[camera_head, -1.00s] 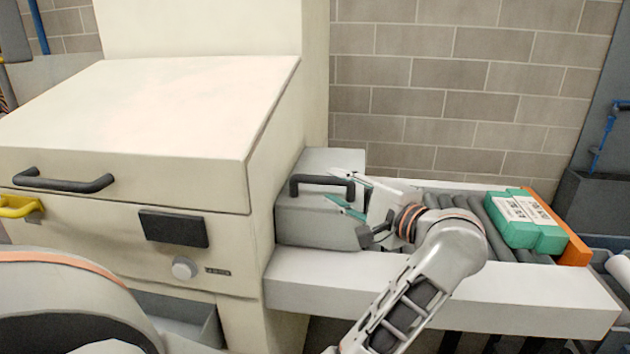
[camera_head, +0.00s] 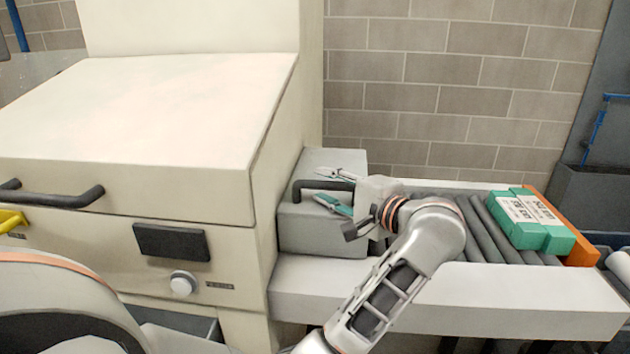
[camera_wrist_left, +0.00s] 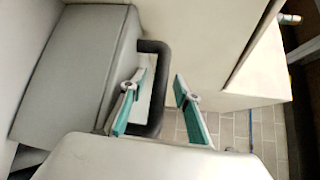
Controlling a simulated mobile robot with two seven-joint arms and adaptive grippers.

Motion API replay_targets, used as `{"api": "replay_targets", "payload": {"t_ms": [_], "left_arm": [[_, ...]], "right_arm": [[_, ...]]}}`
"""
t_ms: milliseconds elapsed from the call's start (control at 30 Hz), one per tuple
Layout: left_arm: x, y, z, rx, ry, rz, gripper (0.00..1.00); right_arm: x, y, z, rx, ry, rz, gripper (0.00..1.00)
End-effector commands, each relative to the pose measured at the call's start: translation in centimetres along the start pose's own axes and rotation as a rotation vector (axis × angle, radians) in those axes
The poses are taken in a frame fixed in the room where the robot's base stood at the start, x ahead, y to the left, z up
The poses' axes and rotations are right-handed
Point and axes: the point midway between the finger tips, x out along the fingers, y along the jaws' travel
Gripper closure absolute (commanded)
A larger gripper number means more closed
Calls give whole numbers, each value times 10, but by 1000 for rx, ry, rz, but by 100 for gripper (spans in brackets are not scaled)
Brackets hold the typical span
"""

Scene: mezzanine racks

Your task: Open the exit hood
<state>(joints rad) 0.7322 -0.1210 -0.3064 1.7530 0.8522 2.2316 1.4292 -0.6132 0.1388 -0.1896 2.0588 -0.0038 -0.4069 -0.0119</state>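The exit hood (camera_head: 322,234) is a grey box at the right side of the cream machine, over the start of the roller conveyor. A black bar handle (camera_head: 297,188) is on it. In the left wrist view the hood (camera_wrist_left: 72,70) is at the left and its handle (camera_wrist_left: 155,108) stands out from it. My left gripper (camera_head: 322,187) is at the handle, with its fingers apart. In the left wrist view one finger is on the hood side of the bar and the other beyond it. Whether either touches is unclear. My right gripper is not in view.
The cream machine (camera_head: 150,105) fills the left, with its own black handle (camera_head: 55,198), a dark panel (camera_head: 172,243) and a knob (camera_head: 183,284). Green-and-white boxes (camera_head: 530,235) lie on the rollers by an orange end stop (camera_head: 575,245). A brick wall (camera_head: 450,80) stands behind.

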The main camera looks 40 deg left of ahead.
Motion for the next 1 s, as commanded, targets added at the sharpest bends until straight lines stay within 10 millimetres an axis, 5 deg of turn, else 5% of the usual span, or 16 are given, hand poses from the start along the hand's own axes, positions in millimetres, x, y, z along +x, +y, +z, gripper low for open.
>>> {"api": "replay_targets", "payload": {"t_ms": [433, 567, 1000], "left_arm": [[2, 2, -1, 2, 3, 1, 68], [2, 2, -1, 2, 3, 1, 100], [8, -9, 2, 13, 2, 15, 100]], "right_arm": [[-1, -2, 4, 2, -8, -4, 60], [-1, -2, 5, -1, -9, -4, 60], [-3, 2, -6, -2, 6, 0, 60]]}}
